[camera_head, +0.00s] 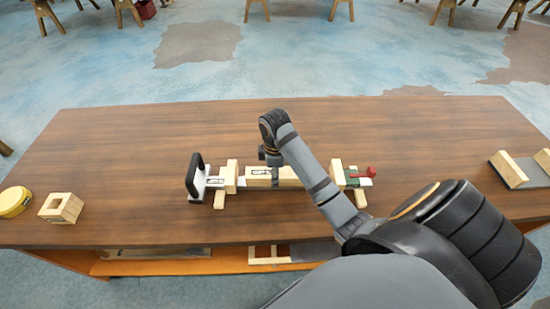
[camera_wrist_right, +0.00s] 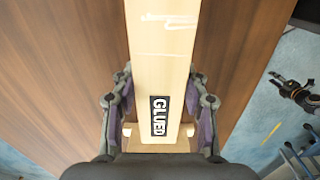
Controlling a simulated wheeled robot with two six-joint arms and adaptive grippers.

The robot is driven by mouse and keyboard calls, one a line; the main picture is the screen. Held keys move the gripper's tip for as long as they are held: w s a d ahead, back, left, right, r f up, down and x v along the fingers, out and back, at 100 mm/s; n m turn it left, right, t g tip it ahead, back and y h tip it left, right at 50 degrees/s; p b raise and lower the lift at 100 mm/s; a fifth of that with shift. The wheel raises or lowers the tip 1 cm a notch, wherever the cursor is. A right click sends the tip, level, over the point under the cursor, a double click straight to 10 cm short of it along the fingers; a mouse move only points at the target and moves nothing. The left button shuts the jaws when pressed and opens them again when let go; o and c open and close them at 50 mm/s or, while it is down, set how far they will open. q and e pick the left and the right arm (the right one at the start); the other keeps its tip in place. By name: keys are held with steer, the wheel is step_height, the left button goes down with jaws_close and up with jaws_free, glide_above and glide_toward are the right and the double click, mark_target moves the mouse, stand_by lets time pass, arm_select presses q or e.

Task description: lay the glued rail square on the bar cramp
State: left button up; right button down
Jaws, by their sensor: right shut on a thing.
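The glued rail (camera_head: 288,176) is a pale wooden bar with a dark label at its left part. In the right wrist view the rail (camera_wrist_right: 163,60) runs up the picture, with its "GLUED" label near the fingers. My right gripper (camera_wrist_right: 160,108) is shut on it, one finger on each side; in the head view my right gripper (camera_head: 266,156) is partly hidden behind the rail. The bar cramp (camera_head: 198,184) lies lengthwise on the table, with wooden blocks either side of the rail. The rail looks in line with the cramp; I cannot tell whether it touches. My left gripper is out of view.
A yellow round tin (camera_head: 14,201) and a hollow wooden block (camera_head: 61,208) stand at the table's left end. A wood and grey piece (camera_head: 508,170) lies at the right end. The table (camera_head: 150,130) is clear behind the cramp. A shelf (camera_head: 228,264) below holds more pieces.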

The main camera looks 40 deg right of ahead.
steer(key=c, duration=0.7)
jaws_free()
steer(key=shift+r+p, duration=0.3)
steer(key=shift+r, duration=0.15)
step_height(320, 180, up, 11)
steer(key=p, duration=1.1)
steer(key=shift+r, duration=0.2)
